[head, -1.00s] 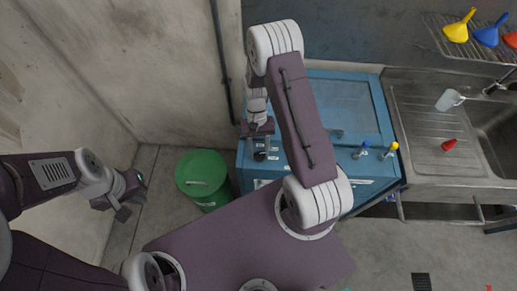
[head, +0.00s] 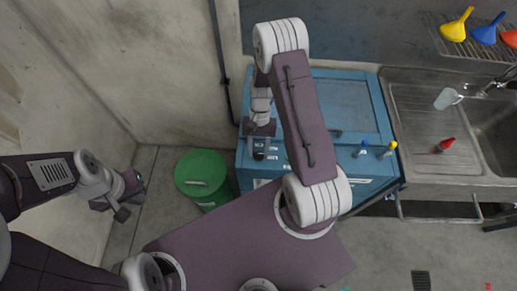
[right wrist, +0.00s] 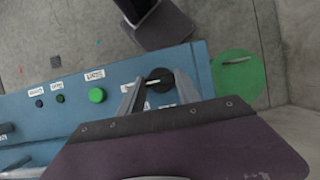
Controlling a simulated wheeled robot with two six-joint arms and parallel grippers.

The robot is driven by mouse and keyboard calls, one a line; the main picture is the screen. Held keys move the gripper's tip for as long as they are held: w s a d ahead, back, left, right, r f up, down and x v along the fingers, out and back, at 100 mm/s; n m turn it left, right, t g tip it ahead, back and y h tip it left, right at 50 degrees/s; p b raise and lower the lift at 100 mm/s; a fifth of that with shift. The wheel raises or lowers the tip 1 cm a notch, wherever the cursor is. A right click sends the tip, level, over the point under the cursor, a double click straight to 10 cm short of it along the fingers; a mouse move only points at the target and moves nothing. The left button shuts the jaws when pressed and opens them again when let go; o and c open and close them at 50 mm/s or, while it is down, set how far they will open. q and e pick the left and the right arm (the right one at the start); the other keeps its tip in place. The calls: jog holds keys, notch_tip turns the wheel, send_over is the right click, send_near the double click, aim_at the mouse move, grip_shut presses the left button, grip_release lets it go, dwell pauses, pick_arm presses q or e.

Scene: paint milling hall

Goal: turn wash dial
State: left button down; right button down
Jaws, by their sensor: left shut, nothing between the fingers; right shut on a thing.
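The wash dial (right wrist: 160,80) looks like a round black knob with a pale mark, on the front panel of the blue machine (head: 350,105). In the right wrist view it sits between the two fingers of my right gripper (right wrist: 157,88). The label beside it is partly hidden by a finger and cannot be read. In the head view my right gripper (head: 259,153) is at the machine's left front edge, shut on the dial. My left gripper (head: 121,212) is shut and empty, away to the left over the floor.
A green button (right wrist: 97,95) and two small dark knobs with labels lie along the same panel. A green drum (head: 203,172) stands left of the machine. A steel sink (head: 435,110) with a mug (head: 447,98) is to the right. Blue and yellow bottles stand on the machine's right front.

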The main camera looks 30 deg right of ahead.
jog(key=c, duration=0.8)
grip_release()
jog(key=shift+s, duration=0.1)
jog(key=shift+c, duration=0.2)
jog(key=b+v, duration=0.1)
jog(key=v, duration=0.8)
